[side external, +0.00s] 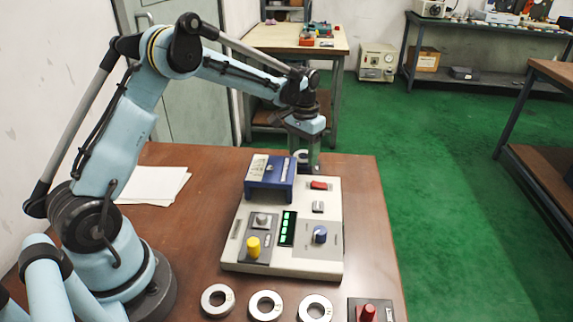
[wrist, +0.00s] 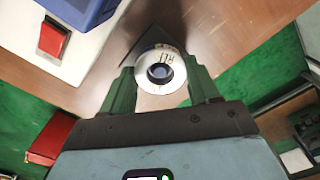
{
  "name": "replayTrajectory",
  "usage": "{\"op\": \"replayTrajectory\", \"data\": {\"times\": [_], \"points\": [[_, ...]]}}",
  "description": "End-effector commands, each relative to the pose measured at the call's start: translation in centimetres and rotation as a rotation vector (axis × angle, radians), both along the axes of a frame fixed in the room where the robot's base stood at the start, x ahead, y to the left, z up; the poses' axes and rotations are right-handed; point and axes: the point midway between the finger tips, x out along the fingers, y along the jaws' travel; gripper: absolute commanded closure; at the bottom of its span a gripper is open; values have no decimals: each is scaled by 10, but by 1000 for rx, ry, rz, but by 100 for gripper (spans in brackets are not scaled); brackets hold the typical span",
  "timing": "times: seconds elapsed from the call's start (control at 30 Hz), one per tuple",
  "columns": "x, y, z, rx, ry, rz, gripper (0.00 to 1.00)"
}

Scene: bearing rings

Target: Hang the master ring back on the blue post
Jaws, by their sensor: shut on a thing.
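The master ring is a pale metal ring with dark lettering; in the wrist view (wrist: 141,74) it sits between the two green fingers of my gripper (wrist: 161,80), which is shut on it. A bluish round end, seemingly the blue post (wrist: 159,71), shows inside the ring's hole, with a dark base plate behind it. I cannot tell whether the ring is around the post or just above it. In the side view my gripper (side external: 305,158) points down at the table's far edge, behind the console. There the post is mostly hidden by the gripper and ring.
A white console (side external: 300,260) with a blue bridge (side external: 270,181), knobs and green lights stands close in front of the gripper. Three loose rings (side external: 217,313) lie along the near edge, beside a red post (side external: 367,313) on a dark base. Paper (side external: 150,185) lies left.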

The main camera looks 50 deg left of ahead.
Motion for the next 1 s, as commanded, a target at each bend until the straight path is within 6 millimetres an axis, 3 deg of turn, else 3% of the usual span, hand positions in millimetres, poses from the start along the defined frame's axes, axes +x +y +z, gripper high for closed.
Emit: {"op": "replayTrajectory", "data": {"times": [1.0], "points": [[0, 0, -12, 0, 0, 0, 85]]}}
